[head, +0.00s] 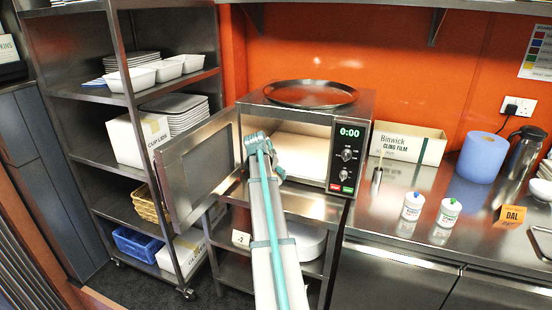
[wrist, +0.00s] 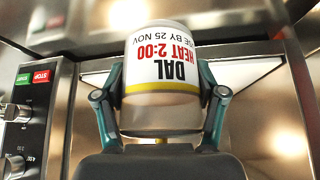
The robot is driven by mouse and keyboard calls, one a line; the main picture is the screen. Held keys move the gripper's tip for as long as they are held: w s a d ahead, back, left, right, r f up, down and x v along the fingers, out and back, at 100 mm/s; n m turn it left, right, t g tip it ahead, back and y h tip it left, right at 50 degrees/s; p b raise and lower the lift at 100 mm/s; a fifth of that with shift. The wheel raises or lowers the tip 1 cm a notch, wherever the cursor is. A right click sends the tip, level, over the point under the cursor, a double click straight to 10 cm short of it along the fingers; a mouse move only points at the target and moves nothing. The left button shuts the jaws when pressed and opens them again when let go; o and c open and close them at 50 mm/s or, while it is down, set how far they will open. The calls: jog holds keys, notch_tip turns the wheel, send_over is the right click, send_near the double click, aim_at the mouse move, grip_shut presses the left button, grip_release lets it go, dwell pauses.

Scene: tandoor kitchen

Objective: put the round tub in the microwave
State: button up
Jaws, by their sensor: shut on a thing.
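The round tub (wrist: 162,70) is white with a yellow band and a label reading DAL, HEAT 2:00, upside down in the wrist view. My gripper (wrist: 161,88) is shut on it, one finger on each side. In the head view my gripper (head: 264,150) is at the left part of the microwave's open front, and my arm hides the tub. I cannot tell how far inside the tub is.
A round dark tray (head: 311,94) lies on top of the microwave. A steel shelf rack (head: 130,98) is at left, near the door.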

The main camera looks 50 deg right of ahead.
jog(key=d+p, duration=0.1)
jog(key=d, duration=0.3)
jog(key=w+d+p, duration=0.1)
jog(key=d, duration=0.3)
jog(key=w+d+p, duration=0.1)
jog(key=d, duration=0.3)
jog(key=shift+d, duration=0.4)
jog(key=d, duration=0.1)
jog(key=d+p, duration=0.1)
jog(key=d, duration=0.2)
jog(key=shift+w+d+r+p, duration=0.15)
jog(key=shift+w+d+p, duration=0.05)
jog(key=shift+w+p, duration=0.2)
jog(key=shift+s+p, duration=0.1)
jog(key=shift+p, duration=0.2)
jog(key=shift+a+f, duration=0.1)
jog(key=shift+f, duration=0.3)
jog(key=shift+f, duration=0.2)
jog(key=o, duration=1.4)
